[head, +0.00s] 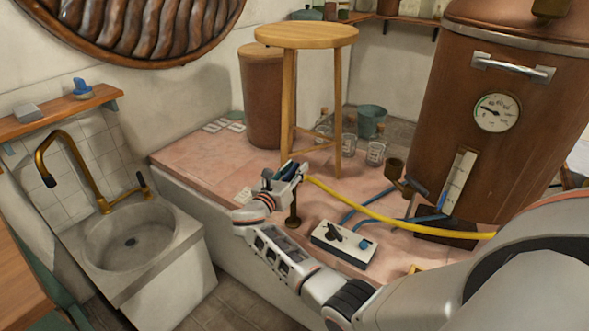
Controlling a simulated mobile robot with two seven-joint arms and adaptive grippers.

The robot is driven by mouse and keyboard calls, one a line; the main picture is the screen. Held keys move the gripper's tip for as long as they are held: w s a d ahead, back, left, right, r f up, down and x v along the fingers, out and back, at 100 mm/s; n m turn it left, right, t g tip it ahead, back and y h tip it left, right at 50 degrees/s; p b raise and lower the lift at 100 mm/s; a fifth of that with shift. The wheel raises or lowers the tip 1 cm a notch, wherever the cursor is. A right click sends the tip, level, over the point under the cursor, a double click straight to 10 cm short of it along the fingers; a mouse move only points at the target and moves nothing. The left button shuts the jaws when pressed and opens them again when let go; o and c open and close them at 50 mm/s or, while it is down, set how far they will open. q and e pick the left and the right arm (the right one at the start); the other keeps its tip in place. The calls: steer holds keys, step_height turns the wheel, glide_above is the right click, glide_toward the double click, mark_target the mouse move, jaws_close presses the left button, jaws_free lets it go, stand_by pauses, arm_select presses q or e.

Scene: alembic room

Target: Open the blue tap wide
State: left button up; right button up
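My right gripper (285,173) is over the pink tiled counter, at the top of a short brass post (293,212). Dark and teal-blue parts show at its fingers. I cannot tell which are finger and which are tap handle, nor whether they touch. A yellow hose (390,218) runs right from this spot. No blue tap shows clearly; one may be partly hidden by the gripper. A white control box (343,244) on the counter carries a black lever and a blue knob (364,244). My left gripper is out of view.
A wooden stool (306,37) stands behind the gripper. A copper boiler (500,120) with a gauge is at right, with a brass spout (394,169) and blue hoses below. Glass jars (375,152) stand mid-counter. A stone sink (140,240) with a brass faucet (75,160) is at left.

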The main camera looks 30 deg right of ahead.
steer(key=v, duration=1.2)
steer(key=shift+f, duration=0.1)
stand_by(0.4)
